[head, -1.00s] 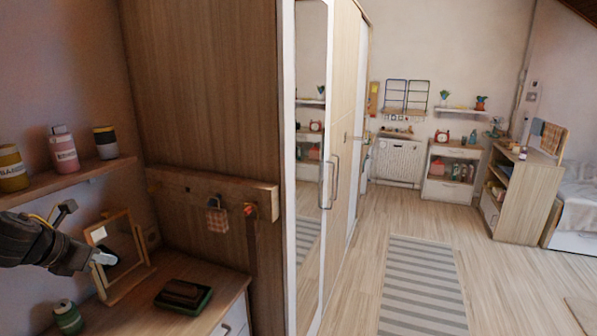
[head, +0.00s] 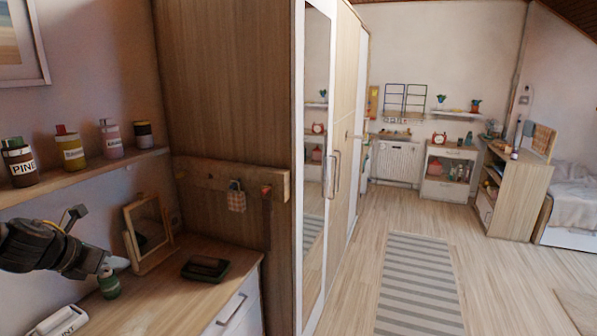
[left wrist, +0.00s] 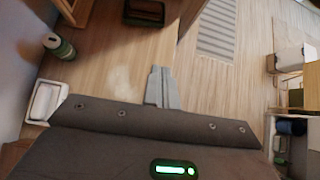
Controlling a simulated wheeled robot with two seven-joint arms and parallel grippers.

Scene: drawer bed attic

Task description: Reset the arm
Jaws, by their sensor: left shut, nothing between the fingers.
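My left arm comes in from the left in the head view. My left gripper (head: 114,264) is over the wooden dresser top, in front of the framed stand mirror. It is shut and empty. In the left wrist view its fingers (left wrist: 160,88) are together with nothing between them, above a wooden surface. My right gripper is in neither view.
The dresser (head: 170,300) holds a small frame (head: 148,232), a dark tray (head: 205,268), a green jar (head: 109,284) and a white dish (head: 60,322). Jars line the shelf (head: 90,175) above. A tall wardrobe (head: 345,110) stands right of it. The floor around the striped rug (head: 415,285) is open.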

